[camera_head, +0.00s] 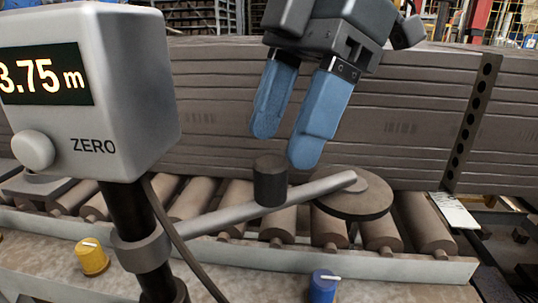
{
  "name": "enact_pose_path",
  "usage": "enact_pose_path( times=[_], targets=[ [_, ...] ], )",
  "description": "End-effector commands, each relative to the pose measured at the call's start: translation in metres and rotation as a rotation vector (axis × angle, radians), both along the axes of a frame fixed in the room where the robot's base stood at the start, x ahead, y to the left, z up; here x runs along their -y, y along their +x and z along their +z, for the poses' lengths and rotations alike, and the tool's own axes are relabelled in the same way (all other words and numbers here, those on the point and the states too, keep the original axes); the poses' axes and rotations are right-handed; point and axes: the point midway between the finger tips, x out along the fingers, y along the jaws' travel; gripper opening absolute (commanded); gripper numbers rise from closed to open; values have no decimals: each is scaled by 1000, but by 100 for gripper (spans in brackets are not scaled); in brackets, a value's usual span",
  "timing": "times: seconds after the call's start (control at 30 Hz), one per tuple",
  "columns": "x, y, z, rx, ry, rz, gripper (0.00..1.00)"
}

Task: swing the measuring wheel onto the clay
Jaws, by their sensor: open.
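The measuring wheel (352,203) is a flat dark disc at the right end of a grey swing arm (225,220). The arm pivots from a dark post (139,235) at the left. A short dark cylindrical knob (270,181) stands up from the arm. My gripper (284,148) has two blue fingers, open and empty, pointing down just above and slightly right of the knob. The grey-brown clay (290,115) is a long ribbed block behind the arm. The wheel appears in front of the clay over the rollers; I cannot tell whether they touch.
A grey display box (90,95) reading 3.75 m, with a ZERO button (34,150), tops the post. A cable hangs beside the post. A roller conveyor (290,222) runs below. A yellow knob (91,256) and a blue knob (322,286) are in front. A perforated upright (472,122) stands right.

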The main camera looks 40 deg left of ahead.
Motion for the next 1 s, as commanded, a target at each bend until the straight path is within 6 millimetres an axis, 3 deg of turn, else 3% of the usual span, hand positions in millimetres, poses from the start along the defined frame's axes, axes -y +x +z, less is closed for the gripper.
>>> enact_pose_path(
  times=[0.3,0.67,1.0],
  targets=[
    [-6,-14,-35,1,1,-2,59],
    [-6,-16,-40,1,1,-2,58],
    [-6,-16,-40,0,2,-2,25]
  ],
)
